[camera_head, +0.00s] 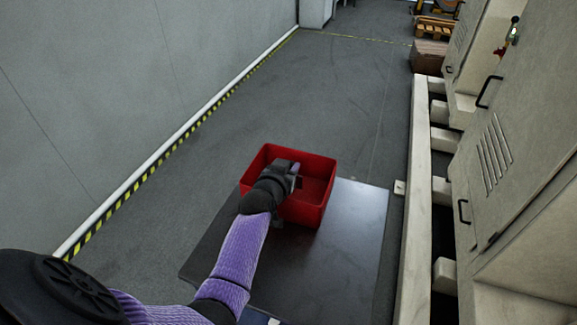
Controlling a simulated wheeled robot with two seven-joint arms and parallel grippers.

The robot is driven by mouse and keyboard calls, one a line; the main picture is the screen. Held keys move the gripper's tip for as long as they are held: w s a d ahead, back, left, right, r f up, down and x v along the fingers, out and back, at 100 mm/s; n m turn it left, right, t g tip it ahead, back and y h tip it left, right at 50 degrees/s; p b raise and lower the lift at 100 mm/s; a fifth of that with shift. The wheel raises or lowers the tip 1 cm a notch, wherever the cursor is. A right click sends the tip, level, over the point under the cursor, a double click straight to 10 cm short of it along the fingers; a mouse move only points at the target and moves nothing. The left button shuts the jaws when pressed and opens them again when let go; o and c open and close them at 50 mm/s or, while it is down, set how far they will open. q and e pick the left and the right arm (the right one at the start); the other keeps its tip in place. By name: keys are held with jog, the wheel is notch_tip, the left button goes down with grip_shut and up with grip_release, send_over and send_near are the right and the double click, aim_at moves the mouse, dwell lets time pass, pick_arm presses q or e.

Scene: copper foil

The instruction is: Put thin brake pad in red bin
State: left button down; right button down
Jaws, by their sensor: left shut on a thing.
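The red bin (322,165) stands on the far part of a dark table in the head view. My left arm, in a purple sleeve, reaches over the table from the lower left. My left gripper (297,182) is over the near left part of the bin, at or above its opening. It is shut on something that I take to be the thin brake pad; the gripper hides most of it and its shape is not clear. I cannot tell how far the gripper is below the rim. My right gripper is not in view.
The dark table (345,255) is bare to the right of my arm and in front of the bin. Grey cabinets (505,160) with handles and a pale rail (417,190) stand along the right. A grey wall with a yellow-black floor stripe runs along the left.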

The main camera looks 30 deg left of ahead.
pick_arm(q)
jog(key=shift+f, duration=0.25)
jog(key=shift+c, duration=2.2)
grip_release()
jog(key=shift+r, duration=0.1)
jog(key=r+p+v, duration=0.1)
jog(key=p+v, duration=0.4)
jog(key=v, duration=0.7)
